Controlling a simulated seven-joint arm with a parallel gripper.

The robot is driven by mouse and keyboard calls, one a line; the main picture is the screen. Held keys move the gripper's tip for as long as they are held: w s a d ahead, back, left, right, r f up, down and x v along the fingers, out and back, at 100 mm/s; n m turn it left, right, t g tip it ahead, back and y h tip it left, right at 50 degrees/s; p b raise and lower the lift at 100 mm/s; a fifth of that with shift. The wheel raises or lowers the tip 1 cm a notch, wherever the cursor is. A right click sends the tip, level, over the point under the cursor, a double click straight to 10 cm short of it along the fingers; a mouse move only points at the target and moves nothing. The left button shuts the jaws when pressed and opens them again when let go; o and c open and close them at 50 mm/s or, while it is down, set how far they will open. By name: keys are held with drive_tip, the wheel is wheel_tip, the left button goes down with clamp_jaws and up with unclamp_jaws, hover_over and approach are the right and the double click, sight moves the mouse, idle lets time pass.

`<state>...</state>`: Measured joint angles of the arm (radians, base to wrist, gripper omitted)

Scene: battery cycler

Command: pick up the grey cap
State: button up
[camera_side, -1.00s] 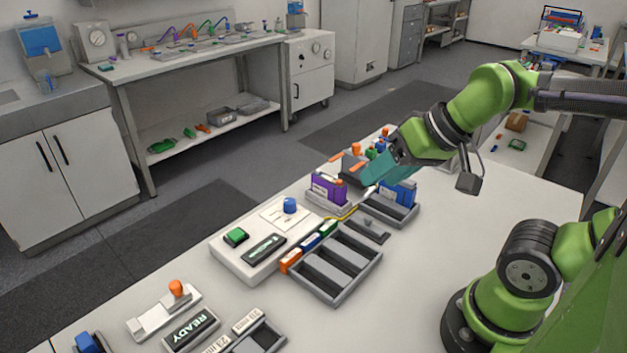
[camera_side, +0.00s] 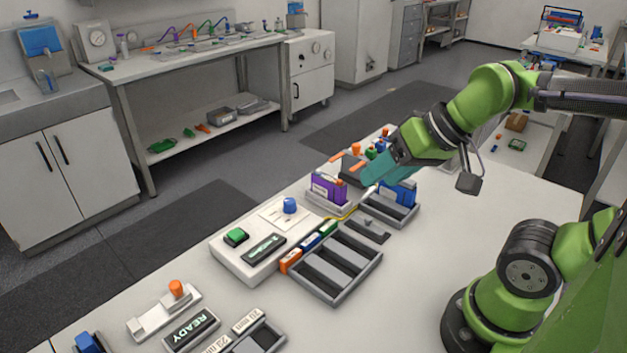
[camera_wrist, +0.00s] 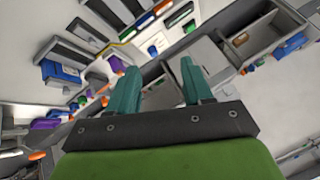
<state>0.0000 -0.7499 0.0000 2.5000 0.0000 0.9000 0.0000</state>
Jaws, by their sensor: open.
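I cannot pick out the grey cap with certainty. A small dark grey plate (camera_side: 371,231) with a little raised piece on it lies on the bench between two trays in the side view; I cannot tell if that piece is the cap. My gripper (camera_side: 369,182) hangs above the bench, beside the purple block (camera_side: 328,187) and near the blue blocks. In the wrist view my gripper (camera_wrist: 158,68) has its two teal fingers apart, with nothing clearly held between them.
A dark compartment tray (camera_side: 350,290) and a white unit with a green button (camera_side: 236,236) and blue knob (camera_side: 290,204) stand in front. Blue blocks (camera_side: 399,191) stand in a tray by my gripper. A yellow wire (camera_side: 343,216) runs close by. The bench's right side is clear.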

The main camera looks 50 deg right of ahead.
drive_tip(key=shift+o, duration=0.3)
drive_tip(key=shift+o, duration=0.6)
drive_tip(key=shift+d+f, duration=0.1)
